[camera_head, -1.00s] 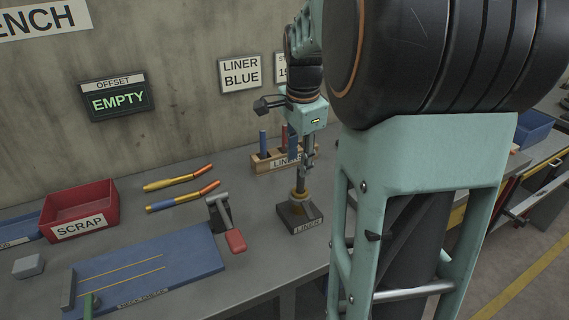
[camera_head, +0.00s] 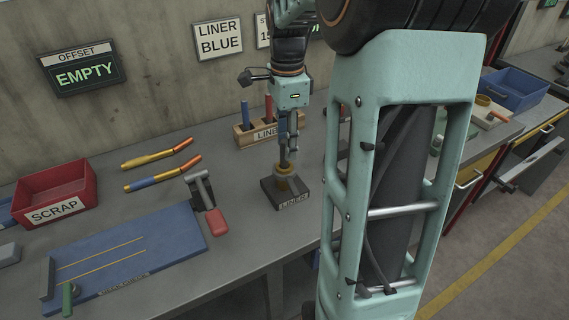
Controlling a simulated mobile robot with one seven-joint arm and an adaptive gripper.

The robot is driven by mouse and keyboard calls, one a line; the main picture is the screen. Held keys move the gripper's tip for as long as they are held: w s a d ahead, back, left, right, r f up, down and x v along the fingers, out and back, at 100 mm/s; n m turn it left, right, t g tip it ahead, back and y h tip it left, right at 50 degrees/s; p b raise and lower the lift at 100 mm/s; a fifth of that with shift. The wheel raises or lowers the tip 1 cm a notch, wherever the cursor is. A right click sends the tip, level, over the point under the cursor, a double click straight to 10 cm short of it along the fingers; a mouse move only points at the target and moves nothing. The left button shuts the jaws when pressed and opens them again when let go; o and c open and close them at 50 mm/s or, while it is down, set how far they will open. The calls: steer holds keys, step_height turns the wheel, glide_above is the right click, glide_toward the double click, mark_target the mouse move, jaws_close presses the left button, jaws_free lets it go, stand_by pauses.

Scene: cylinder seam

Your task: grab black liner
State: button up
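My gripper (camera_head: 288,142) hangs from the mint-green wrist at the top middle, pointing down over the bench. Below it a black block labelled LINER (camera_head: 290,199) stands on the bench, with a brass-coloured collar (camera_head: 285,170) on top. A thin dark grey rod rises from the collar to between or beside my fingers; I cannot tell whether they grip it. A wooden rack labelled LINER (camera_head: 245,138) stands behind, holding a blue liner (camera_head: 245,112) and a red liner (camera_head: 268,106). No clearly black liner can be made out in the rack.
A red SCRAP bin (camera_head: 85,184), two coloured hand tools (camera_head: 158,154), a blue board (camera_head: 180,240) and a red-handled clamp (camera_head: 215,222) lie to the left. A blue bin (camera_head: 525,95) is at right. My arm blocks the right-middle bench.

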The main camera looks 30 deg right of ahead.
mark_target(284, 164)
steer(key=f, duration=0.4)
steer(key=shift+w+a+f, duration=0.15)
steer(key=shift+w+f, duration=0.05)
steer(key=shift+f, duration=0.2)
jaws_close()
